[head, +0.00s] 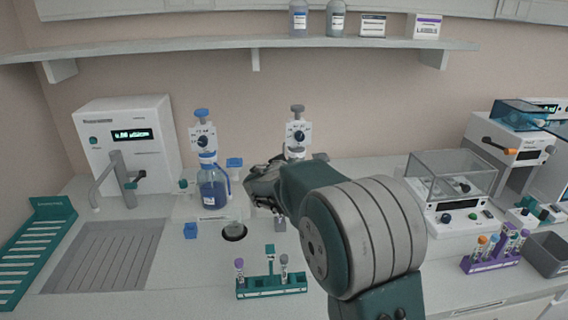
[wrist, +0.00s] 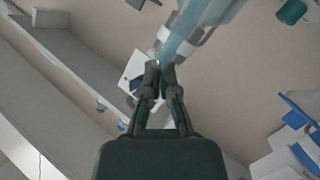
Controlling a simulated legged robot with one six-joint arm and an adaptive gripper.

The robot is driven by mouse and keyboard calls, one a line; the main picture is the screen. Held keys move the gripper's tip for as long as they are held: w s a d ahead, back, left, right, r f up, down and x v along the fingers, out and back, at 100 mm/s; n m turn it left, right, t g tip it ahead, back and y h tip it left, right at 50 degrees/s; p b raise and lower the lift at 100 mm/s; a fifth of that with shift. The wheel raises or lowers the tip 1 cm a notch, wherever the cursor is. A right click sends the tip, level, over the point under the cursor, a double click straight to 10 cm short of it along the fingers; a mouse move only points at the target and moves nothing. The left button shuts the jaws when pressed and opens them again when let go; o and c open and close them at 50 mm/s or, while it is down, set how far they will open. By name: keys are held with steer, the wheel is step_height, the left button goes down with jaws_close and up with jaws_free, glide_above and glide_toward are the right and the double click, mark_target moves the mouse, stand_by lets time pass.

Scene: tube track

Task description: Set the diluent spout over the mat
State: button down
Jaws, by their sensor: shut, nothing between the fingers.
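A dispenser bottle with blue liquid (head: 213,188) stands behind the counter's middle, with a white dial head and blue knob on top. A second dispenser with a grey knob (head: 298,132) stands to its right, its lower part hidden by my arm. I cannot tell which carries the diluent. A dark round mat (head: 234,239) lies in front of them, with a clear vessel (head: 235,226) over it. My gripper (head: 254,186) is shut and empty, between the dispensers in the picture. In the wrist view its fingertips (wrist: 160,70) meet near a blurred pale-blue part (wrist: 196,28).
A sink tap (head: 120,177) is at left; a glass-cased balance (head: 452,187) and purple rack (head: 490,263) are at right. A shelf (head: 240,44) runs above.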

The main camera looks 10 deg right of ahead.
steer(key=d, duration=0.4)
steer(key=shift+s+d, duration=0.15)
steer(key=s+r, duration=0.5)
steer(key=s, duration=0.5)
steer(key=shift+a, duration=0.45)
steer(key=shift+s+r, duration=0.1)
